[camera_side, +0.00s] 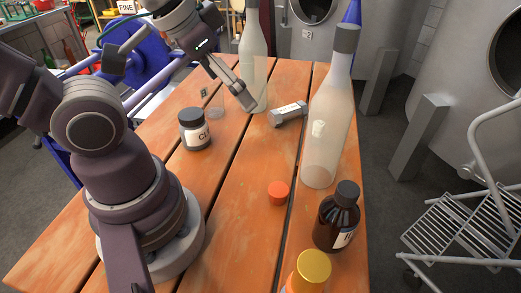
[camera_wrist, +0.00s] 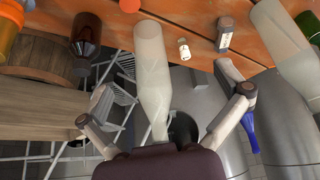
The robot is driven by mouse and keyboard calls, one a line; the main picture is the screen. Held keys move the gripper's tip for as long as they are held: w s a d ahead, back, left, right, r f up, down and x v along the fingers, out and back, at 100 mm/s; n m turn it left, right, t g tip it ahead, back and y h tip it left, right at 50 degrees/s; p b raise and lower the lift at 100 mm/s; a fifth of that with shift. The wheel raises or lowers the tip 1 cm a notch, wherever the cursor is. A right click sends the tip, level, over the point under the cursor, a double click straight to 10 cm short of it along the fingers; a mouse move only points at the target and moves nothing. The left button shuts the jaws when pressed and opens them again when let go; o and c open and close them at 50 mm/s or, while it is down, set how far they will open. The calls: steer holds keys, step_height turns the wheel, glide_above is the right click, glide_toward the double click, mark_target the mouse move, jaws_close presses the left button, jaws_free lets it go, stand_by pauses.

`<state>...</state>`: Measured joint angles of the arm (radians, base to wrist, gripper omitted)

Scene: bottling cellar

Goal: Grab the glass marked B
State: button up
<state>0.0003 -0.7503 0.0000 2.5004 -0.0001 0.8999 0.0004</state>
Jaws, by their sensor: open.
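A small clear glass (camera_side: 216,107) stands on the wooden table, behind the dark jar and left of my gripper in the side view. A small dark mark shows beside it at its upper left; I cannot read a letter on it. I cannot make out this glass in the wrist view. My gripper (camera_side: 246,100) is above the back part of the table, close to the right of the glass. In the wrist view my gripper (camera_wrist: 163,80) has its fingers spread wide, with nothing held between them.
A tall pale bottle (camera_side: 326,115) stands at the right edge, another (camera_side: 252,60) behind my gripper.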

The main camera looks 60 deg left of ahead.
steer(key=shift+c, duration=0.4)
steer(key=n+g+y, duration=0.4)
steer(key=n, duration=1.1)
glide_above(212, 91)
steer(key=s+d, duration=0.2)
steer(key=d, duration=0.3)
step_height(212, 91, down, 7)
steer(key=x, duration=0.9)
steer(key=shift+s+d+f, duration=0.1)
steer(key=shift+d+f, duration=0.15)
steer(key=shift+f, duration=0.05)
steer(key=shift+c, duration=0.3)
steer(key=c, duration=1.2)
